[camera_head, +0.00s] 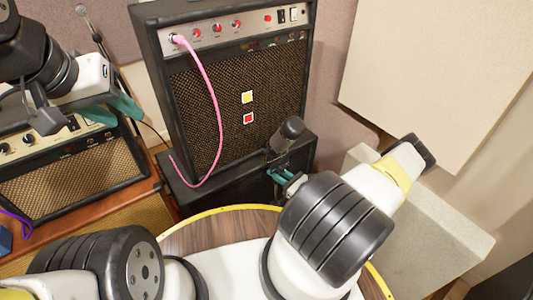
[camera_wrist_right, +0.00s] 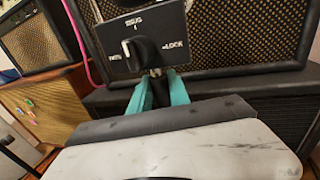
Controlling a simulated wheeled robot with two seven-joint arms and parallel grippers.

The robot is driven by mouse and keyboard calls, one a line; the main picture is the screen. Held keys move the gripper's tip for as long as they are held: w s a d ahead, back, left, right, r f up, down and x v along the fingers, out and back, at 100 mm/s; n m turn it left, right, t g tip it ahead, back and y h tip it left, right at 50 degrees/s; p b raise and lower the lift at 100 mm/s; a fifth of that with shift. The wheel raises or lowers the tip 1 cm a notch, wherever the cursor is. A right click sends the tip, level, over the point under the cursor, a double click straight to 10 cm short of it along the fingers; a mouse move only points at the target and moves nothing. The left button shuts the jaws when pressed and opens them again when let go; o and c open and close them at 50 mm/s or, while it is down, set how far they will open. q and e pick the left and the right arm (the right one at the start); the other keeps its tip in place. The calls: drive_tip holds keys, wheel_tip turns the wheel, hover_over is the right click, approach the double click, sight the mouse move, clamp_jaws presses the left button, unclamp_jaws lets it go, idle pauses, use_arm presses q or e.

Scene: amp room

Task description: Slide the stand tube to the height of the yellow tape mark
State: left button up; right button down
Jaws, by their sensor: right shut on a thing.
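My right gripper (camera_head: 281,178) has its teal fingers closed around a dark upright piece at the front of the large amp. In the right wrist view, the fingers (camera_wrist_right: 159,92) pinch this dark piece, apparently the stand tube (camera_wrist_right: 156,76), just below a black clamp plate (camera_wrist_right: 145,38). The plate carries a lever and white lettering including "LOCK". A dark cylindrical head (camera_head: 291,128) tops the assembly in the head view. A yellow square (camera_head: 247,97) sits on the amp grille; I cannot tell if it is the tape mark. My left gripper (camera_head: 125,106) is at upper left, its jaw gap unclear.
The large amp (camera_head: 190,100) stands on a black cabinet behind the right gripper. A red square (camera_head: 248,118) is below the yellow one. A pink cable (camera_head: 217,105) hangs down the amp's front. A smaller amp (camera_head: 75,178) is at left. A pale panel (camera_head: 430,70) fills the right.

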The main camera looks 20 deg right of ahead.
drive_tip(key=shift+r, duration=0.1)
drive_tip(key=c, duration=1.2)
unclamp_jaws()
drive_tip(key=shift+c, duration=0.2)
drive_tip(key=shift+s+d, duration=0.1)
drive_tip(key=v, duration=0.7)
drive_tip(key=shift+s, duration=0.25)
drive_tip(key=shift+d, duration=0.2)
